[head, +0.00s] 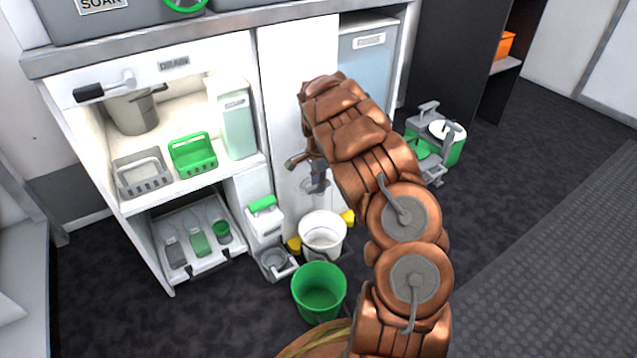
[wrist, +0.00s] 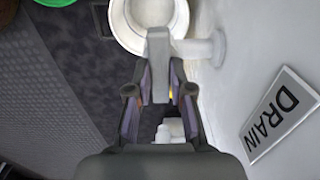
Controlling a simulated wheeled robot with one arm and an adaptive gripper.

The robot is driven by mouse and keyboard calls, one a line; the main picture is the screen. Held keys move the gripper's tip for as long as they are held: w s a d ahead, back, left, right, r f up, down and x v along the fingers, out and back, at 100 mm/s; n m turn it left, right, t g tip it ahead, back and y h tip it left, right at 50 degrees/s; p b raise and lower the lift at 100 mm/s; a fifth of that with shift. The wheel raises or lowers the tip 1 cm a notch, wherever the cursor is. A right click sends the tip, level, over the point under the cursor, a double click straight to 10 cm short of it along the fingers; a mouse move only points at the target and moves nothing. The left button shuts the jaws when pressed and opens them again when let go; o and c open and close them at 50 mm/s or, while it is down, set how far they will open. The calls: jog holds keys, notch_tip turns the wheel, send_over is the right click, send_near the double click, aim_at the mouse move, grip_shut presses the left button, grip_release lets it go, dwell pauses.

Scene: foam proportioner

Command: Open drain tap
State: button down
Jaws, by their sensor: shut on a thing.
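The drain tap (wrist: 158,62) shows in the wrist view as a grey bar joined to a pale pipe stub on the white panel. My gripper (wrist: 160,85) is shut on the tap, with one finger on each side of the bar. In the head view, a grey metal part of the tap (head: 317,182) shows beside my arm, above the white bucket (head: 322,247). My arm hides most of the tap and gripper there. A DRAIN label (wrist: 275,114) is on the panel at right in the wrist view.
A green bucket (head: 319,305) stands in front of the white bucket. A black-gripped lever (head: 90,92) juts out at the cabinet's upper left, beside another DRAIN label (head: 174,64). Shelves hold green and grey baskets. Dark floor at right is open beyond a small green-and-grey unit (head: 425,148).

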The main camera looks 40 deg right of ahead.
jog(key=shift+s+a+r+n+p, duration=0.15)
jog(key=shift+n+p, duration=0.25)
jog(key=shift+p, duration=1.2)
jog(key=shift+r+n+p, duration=0.15)
jog(key=shift+n+p, duration=0.65)
jog(key=shift+p, duration=0.4)
jog(key=n+p, duration=0.5)
jog(key=p, duration=0.1)
jog(key=n+p, duration=0.4)
jog(key=n, duration=0.1)
jog(key=shift+n, duration=0.3)
jog(key=shift+d+f+n+p, duration=0.15)
jog(key=shift+n+p, duration=0.45)
jog(key=shift+n, duration=0.65)
jog(key=shift+d+f+n+p, duration=0.15)
jog(key=shift+n+p, duration=0.4)
jog(key=shift+n, duration=0.7)
jog(key=shift+a, duration=0.1)
jog(key=c, duration=1)
grip_release()
jog(key=shift+c, duration=0.2)
